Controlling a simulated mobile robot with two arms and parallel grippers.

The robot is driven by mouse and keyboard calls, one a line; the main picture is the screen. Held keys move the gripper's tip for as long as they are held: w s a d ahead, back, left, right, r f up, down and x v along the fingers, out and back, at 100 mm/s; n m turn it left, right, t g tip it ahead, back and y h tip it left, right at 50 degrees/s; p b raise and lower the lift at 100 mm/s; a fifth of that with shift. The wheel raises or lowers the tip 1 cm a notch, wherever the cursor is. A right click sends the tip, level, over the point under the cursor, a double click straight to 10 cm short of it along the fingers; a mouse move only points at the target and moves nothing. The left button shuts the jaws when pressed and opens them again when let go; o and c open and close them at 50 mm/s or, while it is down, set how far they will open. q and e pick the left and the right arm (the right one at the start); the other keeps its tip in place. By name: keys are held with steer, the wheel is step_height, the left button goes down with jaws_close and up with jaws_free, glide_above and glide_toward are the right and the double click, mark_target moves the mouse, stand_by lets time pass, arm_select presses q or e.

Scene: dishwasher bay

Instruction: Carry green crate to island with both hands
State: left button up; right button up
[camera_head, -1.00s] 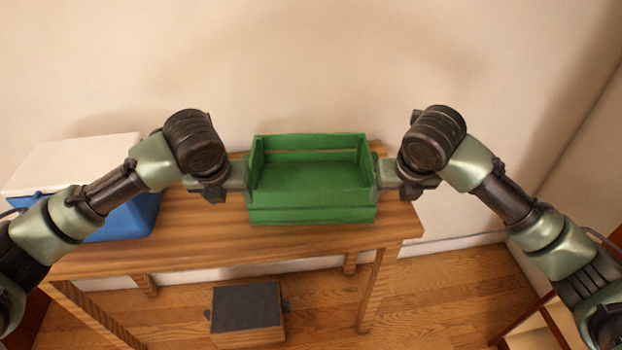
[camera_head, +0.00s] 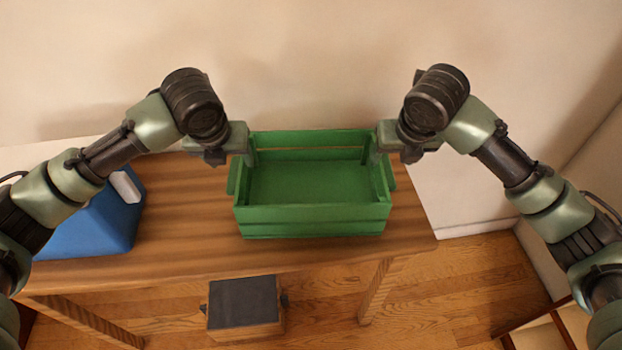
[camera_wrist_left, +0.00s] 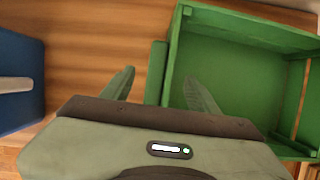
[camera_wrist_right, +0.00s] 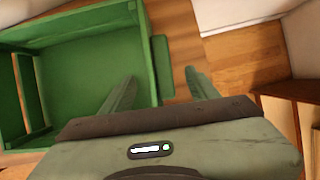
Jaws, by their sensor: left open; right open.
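The green crate (camera_head: 315,216) sits upright and empty on the wooden table (camera_head: 190,225). Its side handle strips show at left (camera_head: 232,176) and right (camera_head: 391,172). My left gripper (camera_head: 246,150) is open at the crate's left side, toward its back; in the left wrist view, its fingers (camera_wrist_left: 160,90) appear spread to either side of the left wall and handle strip. My right gripper (camera_head: 378,150) is open at the right side; its fingers (camera_wrist_right: 158,90) appear spread likewise around the right wall and strip. I cannot tell whether either gripper touches the crate. The island is not identifiable.
A blue box (camera_head: 90,225) stands on the table to the left, beneath my left arm. A small dark-topped box (camera_head: 243,303) is on the floor below the table. The pale wall is close behind. Wooden furniture (camera_head: 540,330) stands at lower right.

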mark_target(236, 169)
arm_select(q)
steer(key=shift+s+r, duration=0.15)
steer(key=shift+s, duration=0.2)
arm_select(e)
steer(key=shift+s+r, duration=0.1)
steer(key=shift+s, duration=0.25)
arm_select(q)
steer(key=x, duration=0.8)
steer(key=shift+w, duration=0.2)
arm_select(e)
steer(key=x, duration=0.8)
steer(key=shift+w, duration=0.2)
arm_select(q)
steer(key=shift+c, duration=0.3)
arm_select(e)
steer(key=shift+c, duration=0.3)
arm_select(q)
jaws_close()
arm_select(e)
jaws_close()
arm_select(q)
steer(key=shift+r, duration=0.1)
arm_select(e)
steer(key=shift+r, duration=0.1)
